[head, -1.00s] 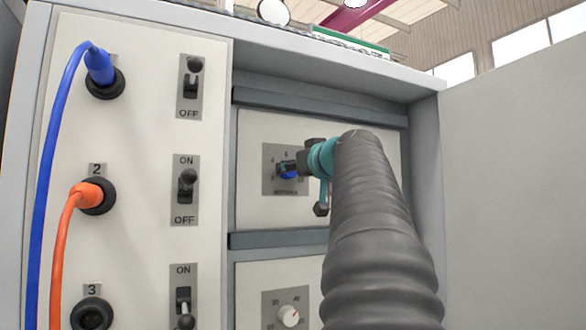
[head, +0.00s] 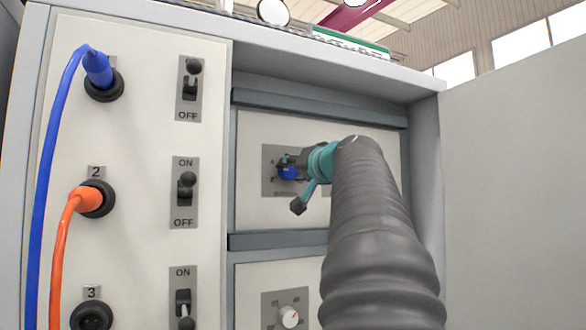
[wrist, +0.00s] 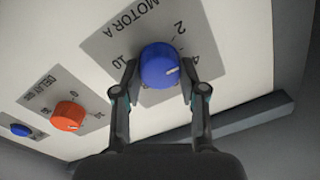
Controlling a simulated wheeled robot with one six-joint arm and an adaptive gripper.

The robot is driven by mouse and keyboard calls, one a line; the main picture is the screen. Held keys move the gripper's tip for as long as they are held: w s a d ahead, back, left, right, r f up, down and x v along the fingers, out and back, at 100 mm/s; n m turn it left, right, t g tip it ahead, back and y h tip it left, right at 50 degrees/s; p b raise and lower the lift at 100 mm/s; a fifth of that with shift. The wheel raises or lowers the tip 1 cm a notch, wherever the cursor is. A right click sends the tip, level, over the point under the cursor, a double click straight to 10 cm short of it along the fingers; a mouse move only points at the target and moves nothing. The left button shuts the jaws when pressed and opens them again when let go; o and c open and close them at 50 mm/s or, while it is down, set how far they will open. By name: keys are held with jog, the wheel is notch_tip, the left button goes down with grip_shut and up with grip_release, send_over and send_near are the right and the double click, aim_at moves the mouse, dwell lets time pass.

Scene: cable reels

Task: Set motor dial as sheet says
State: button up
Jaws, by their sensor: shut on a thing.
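The blue motor dial (wrist: 159,65) sits on a grey plate marked MOTOR A, with 10, 2 and 4 visible around it. Its white pointer mark faces right in the wrist view, roughly toward the 4. My gripper (wrist: 160,78) has one finger on each side of the dial and is shut on it. In the head view the dial (head: 288,173) shows as a small blue patch, partly hidden by my gripper (head: 300,170). I cannot pick out the sheet for certain.
An orange dial (wrist: 68,116) and another blue dial (wrist: 21,130) are beside it. A white dial (head: 290,317) is on the panel below. Left are switches (head: 187,190), a blue cable (head: 56,170) and an orange cable (head: 62,240). The cabinet door (head: 515,190) stands right.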

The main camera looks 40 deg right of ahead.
jog(key=m+p, duration=0.3)
jog(key=m, duration=0.8)
jog(key=shift+f+m, duration=0.15)
jog(key=shift+m, duration=0.25)
jog(key=shift+h+p, duration=0.3)
jog(key=o, duration=1.1)
jog(key=shift+o, duration=0.2)
jog(key=v, duration=1.2)
